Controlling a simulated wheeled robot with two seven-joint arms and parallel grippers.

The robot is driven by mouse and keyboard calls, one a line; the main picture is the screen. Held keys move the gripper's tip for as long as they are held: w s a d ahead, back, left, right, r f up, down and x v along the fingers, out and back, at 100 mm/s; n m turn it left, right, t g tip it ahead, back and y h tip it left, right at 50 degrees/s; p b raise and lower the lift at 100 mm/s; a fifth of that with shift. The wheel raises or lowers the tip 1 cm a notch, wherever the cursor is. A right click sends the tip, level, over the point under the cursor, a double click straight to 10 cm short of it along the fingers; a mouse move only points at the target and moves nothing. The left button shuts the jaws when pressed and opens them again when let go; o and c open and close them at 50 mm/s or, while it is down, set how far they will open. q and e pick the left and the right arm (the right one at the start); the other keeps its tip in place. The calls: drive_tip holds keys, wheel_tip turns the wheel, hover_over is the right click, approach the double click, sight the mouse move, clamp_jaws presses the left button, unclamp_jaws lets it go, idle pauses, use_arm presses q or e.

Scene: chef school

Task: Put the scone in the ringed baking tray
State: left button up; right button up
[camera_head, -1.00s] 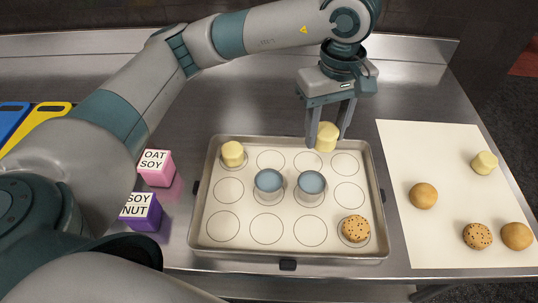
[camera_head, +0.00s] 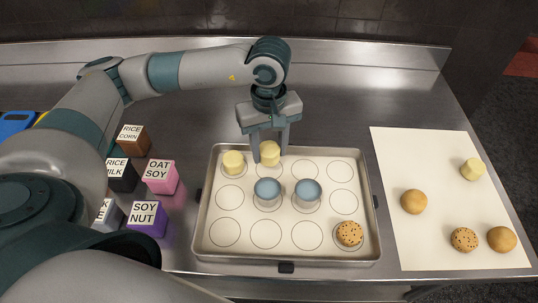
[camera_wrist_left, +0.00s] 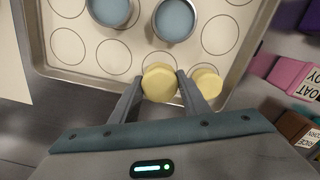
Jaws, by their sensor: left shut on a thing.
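My left gripper (camera_head: 269,156) is shut on a pale yellow scone (camera_head: 270,149), over the back row of the ringed baking tray (camera_head: 372,215). In the left wrist view the same scone (camera_wrist_left: 160,82) sits between the two fingertips. I cannot tell whether it touches the tray. Another yellow scone (camera_head: 233,162) stands in the back left ring, just left of the held one. A third yellow scone (camera_head: 473,169) lies on the white sheet at the right. My right gripper is not in view.
Two blue-topped cups (camera_head: 308,192) stand in the tray's middle row. A seeded bun (camera_head: 349,233) sits in its front right ring. The white sheet (camera_head: 430,155) holds several buns. Labelled cubes, among them a pink one (camera_head: 161,176), stand left of the tray.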

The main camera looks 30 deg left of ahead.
sight(269, 159)
use_arm(q)
drive_tip(key=shift+f, duration=0.15)
drive_tip(key=shift+f+p, duration=0.25)
drive_tip(key=shift+p, duration=0.05)
wheel_tip(269, 159, down, 3)
drive_tip(key=shift+f+p, duration=0.15)
drive_tip(key=shift+p, duration=0.5)
drive_tip(key=shift+f+b, duration=0.2)
drive_tip(key=shift+b, duration=0.1)
drive_tip(key=o, duration=1.1)
drive_tip(key=shift+r, duration=0.1)
drive_tip(key=shift+c, duration=0.2)
drive_tip(key=shift+r, duration=0.1)
